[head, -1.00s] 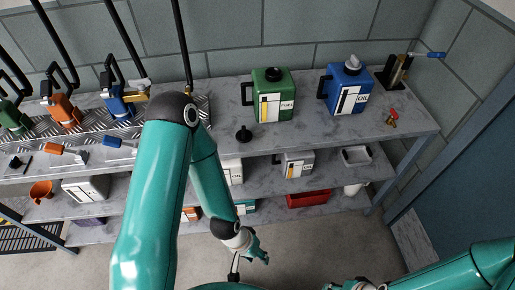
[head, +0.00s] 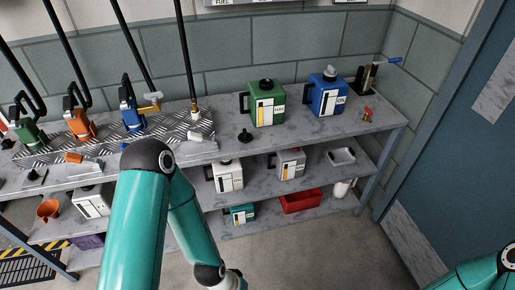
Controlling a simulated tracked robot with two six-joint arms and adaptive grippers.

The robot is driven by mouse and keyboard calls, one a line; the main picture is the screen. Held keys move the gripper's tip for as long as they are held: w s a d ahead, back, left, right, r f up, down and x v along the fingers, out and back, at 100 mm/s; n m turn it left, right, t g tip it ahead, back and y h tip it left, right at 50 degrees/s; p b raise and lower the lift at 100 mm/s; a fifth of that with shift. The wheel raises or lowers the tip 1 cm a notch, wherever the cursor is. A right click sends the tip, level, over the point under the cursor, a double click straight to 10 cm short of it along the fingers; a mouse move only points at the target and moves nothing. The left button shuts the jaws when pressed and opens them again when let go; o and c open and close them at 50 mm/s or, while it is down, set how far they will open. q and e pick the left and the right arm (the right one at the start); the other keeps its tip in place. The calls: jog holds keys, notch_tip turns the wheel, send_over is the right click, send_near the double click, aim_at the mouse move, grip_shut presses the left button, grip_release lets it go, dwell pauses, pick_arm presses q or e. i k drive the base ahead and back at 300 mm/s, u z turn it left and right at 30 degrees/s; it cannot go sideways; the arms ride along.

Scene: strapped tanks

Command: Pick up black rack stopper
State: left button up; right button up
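A small black stopper-like piece (head: 245,136) with a round base and a knob on top stands on the top grey shelf (head: 300,133). My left arm comes up in the centre and bends down in front of the shelves. Its gripper is below the picture edge. Only a piece of my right arm shows at the lower right; its gripper is out of view.
A blue oil can (head: 326,96) stands right of the green can. Hoses and coloured nozzles (head: 131,112) stand on a metal tread plate at the left. Lower shelves hold a white can (head: 226,176), a grey can (head: 290,163) and a red bin (head: 300,201). A blue door is at the right.

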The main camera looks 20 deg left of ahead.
aim_at(246, 137)
jog(key=u, duration=0.15)
jog(key=i, duration=0.85)
